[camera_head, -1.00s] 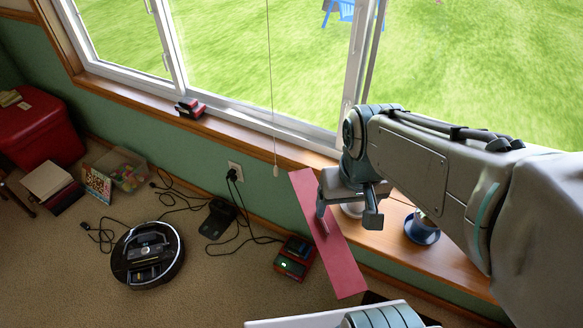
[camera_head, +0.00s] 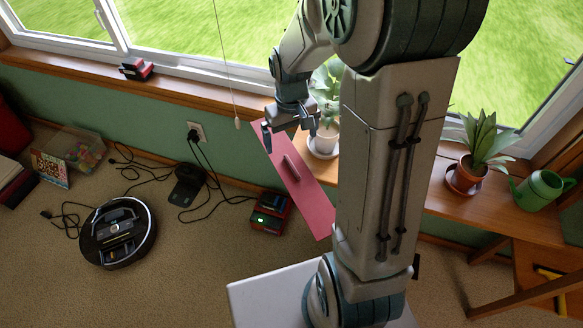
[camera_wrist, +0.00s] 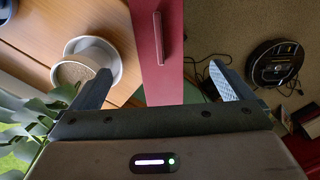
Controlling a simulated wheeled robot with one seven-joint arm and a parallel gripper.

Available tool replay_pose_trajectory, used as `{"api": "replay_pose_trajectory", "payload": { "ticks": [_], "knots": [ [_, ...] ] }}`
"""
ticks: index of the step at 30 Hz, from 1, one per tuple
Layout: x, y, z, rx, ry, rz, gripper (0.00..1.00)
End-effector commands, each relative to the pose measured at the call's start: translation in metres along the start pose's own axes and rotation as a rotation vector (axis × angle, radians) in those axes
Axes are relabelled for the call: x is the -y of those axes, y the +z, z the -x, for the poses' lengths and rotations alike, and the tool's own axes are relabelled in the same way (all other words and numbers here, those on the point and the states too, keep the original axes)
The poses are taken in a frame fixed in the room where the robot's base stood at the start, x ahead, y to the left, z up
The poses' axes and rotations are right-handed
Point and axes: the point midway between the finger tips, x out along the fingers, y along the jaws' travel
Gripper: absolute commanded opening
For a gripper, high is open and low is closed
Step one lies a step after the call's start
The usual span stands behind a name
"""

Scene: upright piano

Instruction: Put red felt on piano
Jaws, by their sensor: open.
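The red felt (camera_head: 318,203) is a long flat strip with a raised red handle (camera_head: 295,167). It lies slantwise at the window sill's front edge, its lower part showing against the carpet. My gripper (camera_head: 290,136) is open and empty above its upper end, with one finger to each side of the strip in this view. In the wrist view the felt (camera_wrist: 149,75) and its handle (camera_wrist: 159,38) show ahead of the spread fingers (camera_wrist: 158,88), with nothing between the fingertips held. How high the gripper is above the felt I cannot tell. No piano is in view.
A white pot (camera_head: 324,141) with a leafy plant stands on the sill close to my gripper. A second potted plant (camera_head: 478,160) and a green watering can (camera_head: 541,190) are at right. A red charger (camera_head: 270,212), cables and a robot vacuum (camera_head: 117,233) are on the floor.

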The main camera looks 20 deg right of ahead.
Motion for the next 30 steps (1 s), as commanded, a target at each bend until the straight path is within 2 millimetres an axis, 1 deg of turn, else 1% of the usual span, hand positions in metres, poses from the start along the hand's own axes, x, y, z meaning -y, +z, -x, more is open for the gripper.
{"api": "replay_pose_trajectory", "payload": {
  "ticks": [1,6,13,18,21,24,30],
  "knots": [
    [0.000,0.001,-0.015,0.006,-0.001,0.000,1.00],
    [0.000,0.001,-0.043,0.003,-0.001,0.000,1.00],
    [0.000,0.001,-0.058,0.001,-0.001,-0.001,1.00],
    [-0.001,0.002,-0.086,0.003,-0.001,0.000,1.00],
    [-0.001,0.002,-0.098,0.003,-0.001,0.000,1.00],
    [-0.001,0.002,-0.104,0.001,0.000,-0.001,1.00],
    [-0.001,0.002,-0.104,-0.001,0.000,-0.001,1.00]
  ]
}}
